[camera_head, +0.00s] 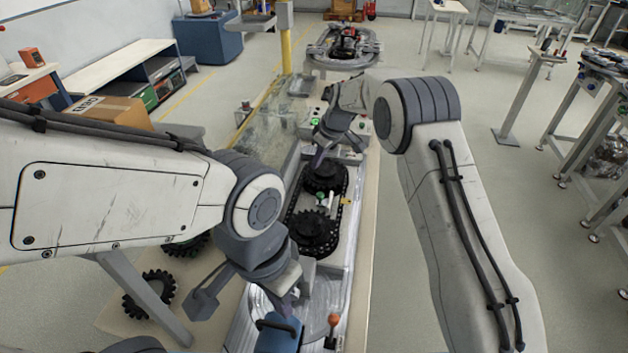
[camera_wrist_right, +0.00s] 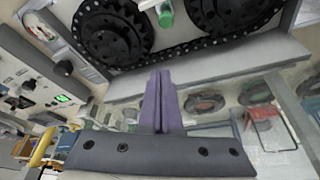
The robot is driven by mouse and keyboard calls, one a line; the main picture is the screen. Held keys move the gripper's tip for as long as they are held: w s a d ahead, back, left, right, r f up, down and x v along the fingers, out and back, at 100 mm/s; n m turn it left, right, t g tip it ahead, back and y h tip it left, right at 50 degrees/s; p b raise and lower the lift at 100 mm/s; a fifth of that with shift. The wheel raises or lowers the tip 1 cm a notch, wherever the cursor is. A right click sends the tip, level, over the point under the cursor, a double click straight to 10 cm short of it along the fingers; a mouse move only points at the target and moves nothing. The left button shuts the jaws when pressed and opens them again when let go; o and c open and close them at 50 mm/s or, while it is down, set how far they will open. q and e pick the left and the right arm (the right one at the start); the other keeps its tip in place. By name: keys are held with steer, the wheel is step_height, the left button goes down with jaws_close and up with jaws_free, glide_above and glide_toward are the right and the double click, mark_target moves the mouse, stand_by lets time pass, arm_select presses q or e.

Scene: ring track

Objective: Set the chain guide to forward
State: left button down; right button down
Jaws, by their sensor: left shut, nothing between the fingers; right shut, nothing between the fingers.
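A black chain (camera_head: 343,215) runs around a far sprocket (camera_head: 325,176) and a near sprocket (camera_head: 312,232) on the bench. Between the sprockets is a small green and white part (camera_head: 321,198), which may be the chain guide; its setting cannot be told. In the right wrist view, its green end (camera_wrist_right: 165,17) shows at the top edge, between the two sprockets. My right gripper (camera_head: 318,160) is near the far sprocket. In the right wrist view, its purple-grey fingers (camera_wrist_right: 162,100) are together and empty. My left gripper (camera_head: 245,290) hangs low over the bench's near end, shut and empty.
An orange-knobbed lever (camera_head: 333,321) and a blue part (camera_head: 278,333) are at the near end. A loose gear (camera_head: 149,294) lies at the left. A control box with a green light (camera_wrist_right: 62,99) shows in the right wrist view. A clear panel (camera_head: 262,115) borders the bench.

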steer(key=p+x, duration=0.1)
steer(key=x, duration=0.2)
steer(key=p+x, duration=0.1)
steer(key=x, duration=0.2)
steer(key=a+p+x, duration=0.1)
steer(key=x, duration=0.2)
steer(key=shift+a+f, duration=0.1)
steer(key=shift+f, duration=0.1)
steer(key=shift+f+p, duration=0.15)
steer(key=shift+p, duration=0.25)
steer(key=shift+s+d+f+p, duration=0.15)
steer(key=shift+s+d+p, duration=0.7)
steer(key=shift+d, duration=0.25)
steer(key=shift+s+d+f, duration=0.25)
steer(key=shift+s+d, duration=0.05)
steer(key=shift+d, duration=0.15)
